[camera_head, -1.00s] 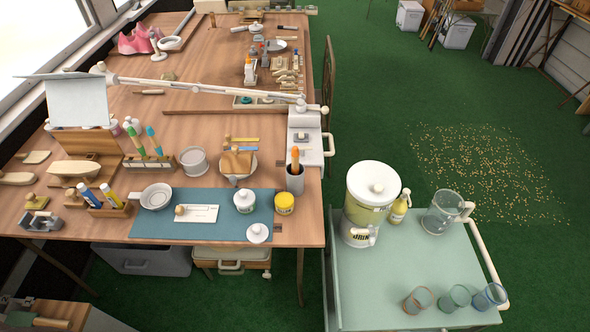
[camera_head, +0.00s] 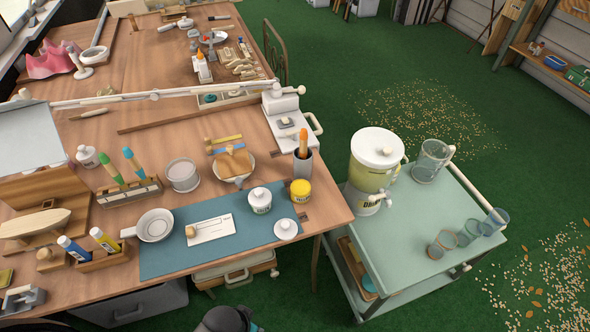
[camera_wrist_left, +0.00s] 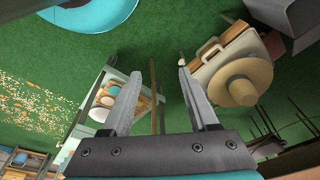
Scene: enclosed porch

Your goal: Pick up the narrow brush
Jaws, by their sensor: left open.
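Two brushes stand upright in a small grey-and-wood rack on the workbench in the head view. One has a green handle (camera_head: 111,168) and the other a blue handle (camera_head: 133,162). I cannot tell which is the narrow one. The rack (camera_head: 130,194) stands left of a round pale bowl. In the left wrist view my left gripper (camera_wrist_left: 161,82) is open, its two fingers apart with nothing between them. It is away from the brushes, with the green floor beyond it. My right gripper is not in view.
The workbench (camera_head: 150,118) is crowded. A blue mat (camera_head: 165,262) lies near its front edge, and a cup (camera_head: 302,164) holds an orange-handled tool. A pale green cart (camera_head: 385,240) with a drink dispenser (camera_head: 372,170) and glasses stands right of the bench. Floor farther right is largely clear apart from scattered bits.

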